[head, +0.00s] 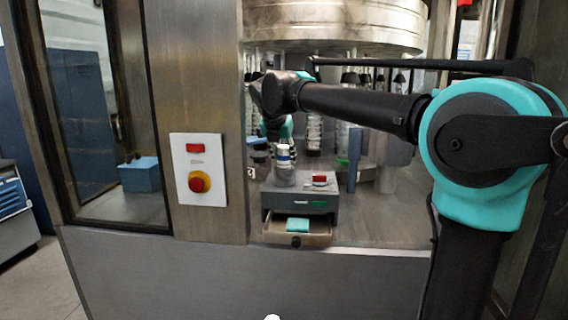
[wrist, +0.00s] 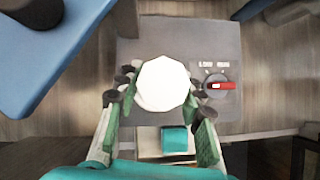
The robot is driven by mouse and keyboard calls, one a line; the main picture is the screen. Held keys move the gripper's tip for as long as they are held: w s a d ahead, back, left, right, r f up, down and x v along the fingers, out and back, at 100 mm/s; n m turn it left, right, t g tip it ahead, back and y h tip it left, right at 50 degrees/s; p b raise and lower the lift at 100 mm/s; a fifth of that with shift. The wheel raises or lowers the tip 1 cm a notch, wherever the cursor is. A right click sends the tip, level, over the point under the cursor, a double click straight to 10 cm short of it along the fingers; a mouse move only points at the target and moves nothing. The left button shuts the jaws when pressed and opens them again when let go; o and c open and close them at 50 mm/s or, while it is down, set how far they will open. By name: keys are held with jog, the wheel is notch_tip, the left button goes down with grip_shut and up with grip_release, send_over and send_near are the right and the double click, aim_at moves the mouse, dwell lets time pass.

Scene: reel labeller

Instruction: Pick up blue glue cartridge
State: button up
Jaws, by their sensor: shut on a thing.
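In the head view the arm's end hides part of my gripper. I cannot tell whether the cartridge's base still sits in the holder.
The dark grey unit (head: 301,200) has a red rotary switch (wrist: 221,86) beside the cartridge. Its open drawer (head: 270,238) holds a teal block (head: 298,225). A blue post (head: 355,160) stands to the right. A steel drum (head: 335,25) hangs above, and a frame pillar is left.

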jog(key=shift+r, duration=0.15)
notch_tip(320, 180, up, 27)
jog(key=shift+f, duration=0.2)
dwell(1.2)
dwell(0.7)
